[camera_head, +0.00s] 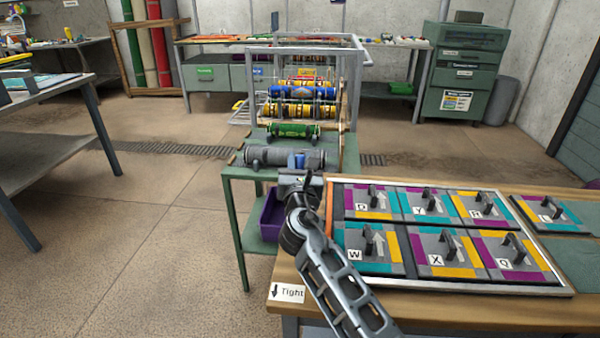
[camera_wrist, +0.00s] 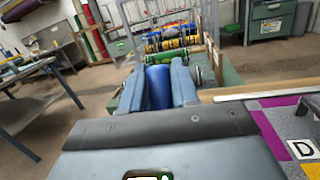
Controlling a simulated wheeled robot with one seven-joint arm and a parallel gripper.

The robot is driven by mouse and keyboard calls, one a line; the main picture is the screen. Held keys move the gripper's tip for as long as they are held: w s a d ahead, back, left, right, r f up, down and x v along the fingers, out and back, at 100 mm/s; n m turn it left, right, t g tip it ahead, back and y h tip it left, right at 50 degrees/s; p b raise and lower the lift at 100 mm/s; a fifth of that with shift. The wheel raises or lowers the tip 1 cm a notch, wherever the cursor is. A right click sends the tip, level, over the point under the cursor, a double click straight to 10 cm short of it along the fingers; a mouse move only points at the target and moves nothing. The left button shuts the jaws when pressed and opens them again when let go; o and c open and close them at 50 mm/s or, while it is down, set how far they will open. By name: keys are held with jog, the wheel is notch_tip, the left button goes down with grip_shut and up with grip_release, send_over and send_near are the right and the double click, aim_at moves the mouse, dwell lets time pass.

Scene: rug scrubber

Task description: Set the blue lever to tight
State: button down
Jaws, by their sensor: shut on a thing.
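The blue lever (camera_head: 297,160) shows as a small blue piece at the near end of the green machine table, beside a grey roller. In the wrist view the lever (camera_wrist: 158,90) is a blue upright cylinder between the two grey-blue fingers of my gripper (camera_wrist: 158,82). My gripper is shut on it, and it also shows in the head view (camera_head: 299,172). My gripper hides the lever's lower part and mount. A label reading "Tight" (camera_head: 287,292) with a downward arrow is on the workbench's near left corner.
The workbench (camera_head: 450,310) on the right carries a framed board of lettered tiles with dark handles, close beside my arm. The scrubber's green table (camera_head: 235,180) holds grey, green and blue rollers under a metal frame. A purple bin (camera_head: 271,215) sits below.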

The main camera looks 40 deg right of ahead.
jog(key=shift+s+a+t+h+b, duration=0.35)
jog(key=shift+a+t+b, duration=0.2)
jog(key=shift+b, duration=1.45)
jog(key=shift+s+a+r, duration=0.1)
jog(key=shift+s+r, duration=0.1)
jog(key=shift+r, duration=0.15)
jog(key=c, duration=0.9)
grip_release()
jog(key=shift+c, duration=0.2)
jog(key=b+v, duration=0.1)
jog(key=v, duration=0.6)
jog(key=shift+s+a+f, duration=0.2)
jog(key=shift+s+a, duration=0.05)
jog(key=shift+a, duration=0.05)
